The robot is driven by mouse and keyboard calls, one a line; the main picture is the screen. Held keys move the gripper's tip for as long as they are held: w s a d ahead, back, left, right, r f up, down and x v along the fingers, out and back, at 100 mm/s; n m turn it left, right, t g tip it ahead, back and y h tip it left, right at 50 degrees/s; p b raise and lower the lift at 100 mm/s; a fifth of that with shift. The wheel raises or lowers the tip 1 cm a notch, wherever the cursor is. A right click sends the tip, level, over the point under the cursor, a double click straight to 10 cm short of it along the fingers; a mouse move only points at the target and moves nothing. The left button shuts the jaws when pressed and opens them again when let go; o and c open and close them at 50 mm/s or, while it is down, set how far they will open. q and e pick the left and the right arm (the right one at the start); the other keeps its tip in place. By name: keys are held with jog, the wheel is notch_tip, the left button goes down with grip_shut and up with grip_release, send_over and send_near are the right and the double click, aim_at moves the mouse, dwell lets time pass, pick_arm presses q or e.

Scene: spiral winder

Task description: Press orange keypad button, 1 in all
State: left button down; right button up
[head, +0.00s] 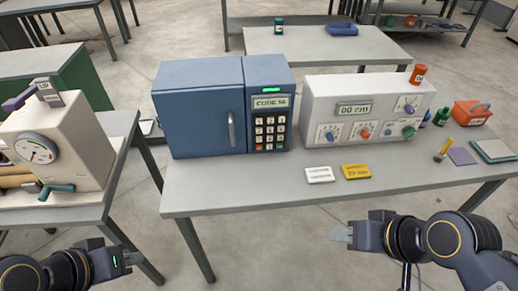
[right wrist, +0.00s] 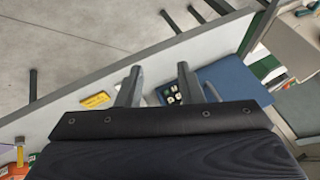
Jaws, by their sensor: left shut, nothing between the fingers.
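The keypad (head: 270,131) is on the right front of a blue cabinet (head: 200,112), below a small display reading what looks like "CODE 56". Its keys are mostly white; an orange-red button (head: 257,147) is at the bottom left and a green one at the bottom right. My left gripper (head: 136,258) is shut and empty at the lower left, in front of the table and apart from the keypad. My right gripper (head: 341,235) is in front of the table edge; the right wrist view shows its fingers (right wrist: 158,80) spread, with nothing between them.
A white instrument (head: 366,110) with dials stands right of the cabinet. White (head: 319,175) and yellow (head: 356,171) cards lie on the grey table (head: 230,195). A winding machine (head: 55,150) is on the left table. The tabletop before the keypad is clear.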

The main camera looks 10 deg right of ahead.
grip_shut()
dwell(1.4)
